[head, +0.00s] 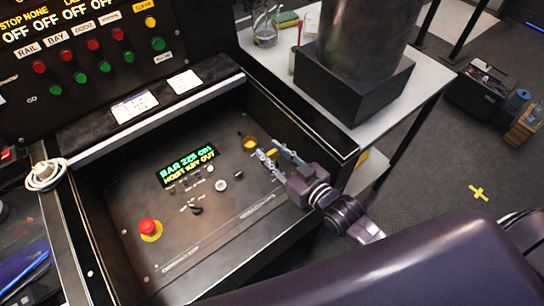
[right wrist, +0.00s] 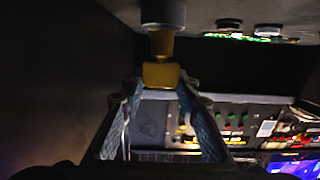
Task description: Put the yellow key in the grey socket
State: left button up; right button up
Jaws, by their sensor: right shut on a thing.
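The yellow key (right wrist: 161,75) is between the fingertips of my right gripper (right wrist: 157,88) in the right wrist view. Its narrower stem points at the grey socket (right wrist: 163,13), a round grey cylinder on the panel, and lines up with it. The stem's end meets the socket's face in the picture; I cannot tell how deep it is. In the head view my right gripper (head: 268,155) is low over the console's right side, beside a yellow round piece (head: 250,143). The socket is not clear there. My left gripper is not in view.
A raised side wall (head: 300,130) stands close by my right gripper. A white table (head: 425,80) carries a dark metal block with a cylinder.

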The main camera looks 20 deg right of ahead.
jog(key=shift+f, duration=0.9)
jog(key=shift+f, duration=0.15)
jog(key=o, duration=1.3)
jog(key=shift+s, duration=0.1)
jog(key=v, duration=1.1)
jog(key=shift+s+d+r, duration=0.15)
jog(key=shift+s+r, duration=0.1)
jog(key=shift+s, duration=0.1)
